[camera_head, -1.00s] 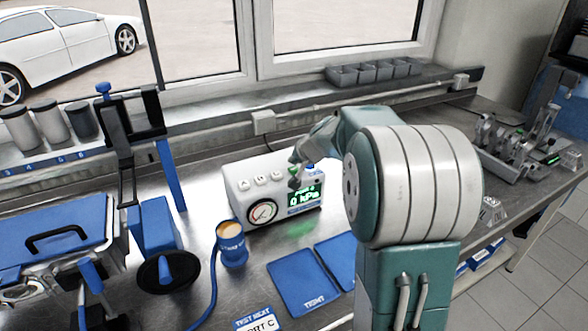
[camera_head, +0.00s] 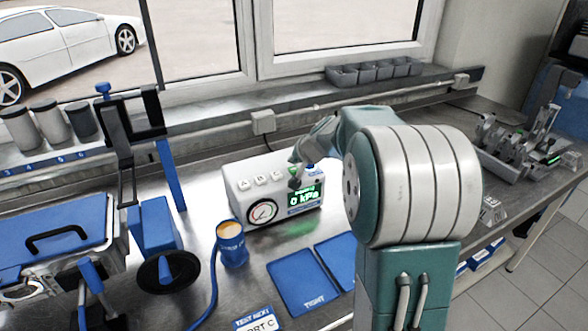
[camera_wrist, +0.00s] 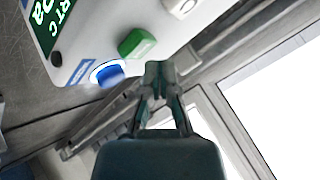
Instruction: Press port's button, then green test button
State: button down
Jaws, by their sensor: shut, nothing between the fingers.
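The white tester box (camera_head: 236,203) stands on the bench with a round gauge (camera_head: 262,212), a green display (camera_head: 306,198) reading 0 kPa, and white buttons A, B and C (camera_head: 277,175) on top. In the wrist view the display (camera_wrist: 50,22) shows "RT C". The green button (camera_wrist: 137,43) and a blue button (camera_wrist: 108,74) with a lit ring also show there. My gripper (camera_wrist: 158,68) is shut and empty, its tips close beside the green button; contact cannot be told. A white button (camera_wrist: 181,6) lies beyond. A card (camera_head: 262,319) reads "TEST NEXT", "PORT C".
Blue mats (camera_head: 303,282) lie in front. A blue-lidded case (camera_head: 60,240) and a stand are at left. Grey bins (camera_head: 372,73) sit on the sill behind.

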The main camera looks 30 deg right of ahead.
aim_at(295, 169)
jog(key=shift+f, duration=0.35)
jog(key=shift+s+f, duration=0.1)
jog(key=shift+f, duration=0.4)
dwell(1.1)
jog(key=shift+r, duration=0.95)
jog(key=shift+r, duration=2.45)
